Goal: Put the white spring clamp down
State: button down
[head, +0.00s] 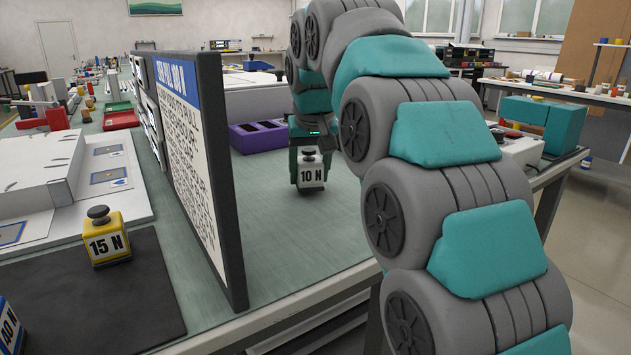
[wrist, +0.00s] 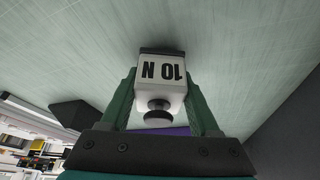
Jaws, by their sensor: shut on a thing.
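The white spring clamp (head: 312,175) looks like a white block marked 10 N with a dark knob on top and a dark base.
A tall dark-edged sign board (head: 232,190) stands left of the clamp. A purple tray (head: 243,140) lies behind it. A yellow 15 N block (head: 106,245) stands on a black mat (head: 130,305) beyond the board. The green top in front of the clamp is clear.

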jog(key=shift+f, duration=0.4)
jog(key=shift+f, duration=0.15)
jog(key=shift+c, duration=0.6)
grip_release()
